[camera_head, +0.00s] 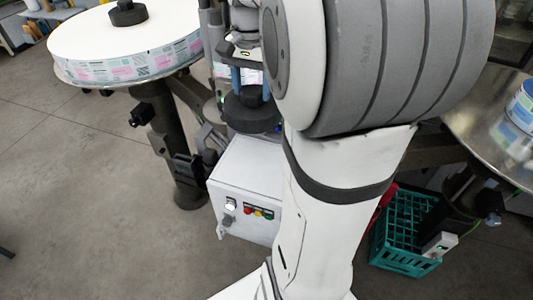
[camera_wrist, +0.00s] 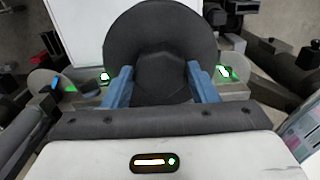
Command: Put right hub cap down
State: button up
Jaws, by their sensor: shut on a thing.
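The right hub cap (camera_wrist: 160,35) is a dark grey round disc with a raised centre. In the wrist view it sits between the two blue fingers of my gripper (camera_wrist: 159,72), which is shut on it. In the head view my gripper (camera_head: 251,84) points down, with the dark hub cap (camera_head: 249,114) at its fingertips, just above and behind the white control box. My arm hides part of this area, and I cannot tell whether the cap touches anything beneath it. Another black hub cap (camera_head: 128,13) sits on top of the large label reel at upper left.
The large white label reel (camera_head: 85,35) lies on a round table at left. The white control box (camera_head: 247,185) has coloured buttons. At right are a metal round table (camera_head: 475,110), a blue-labelled roll (camera_head: 522,108) and a green crate (camera_head: 402,232). The floor at lower left is clear.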

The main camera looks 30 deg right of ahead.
jog(key=shift+w+a+f+p, duration=0.1)
jog(key=shift+w+f+p, duration=0.1)
jog(key=shift+f, duration=2.8)
jog(key=shift+w+d+f+p, duration=0.1)
jog(key=shift+f+p, duration=0.1)
jog(key=shift+f, duration=2.75)
jog(key=shift+w+a+f+p, duration=0.1)
jog(key=shift+w+f+p, duration=0.1)
jog(key=shift+f, duration=2.8)
jog(key=shift+f, duration=0.25)
jog(key=o, duration=1.1)
jog(key=shift+r, duration=0.1)
jog(key=shift+c, duration=0.2)
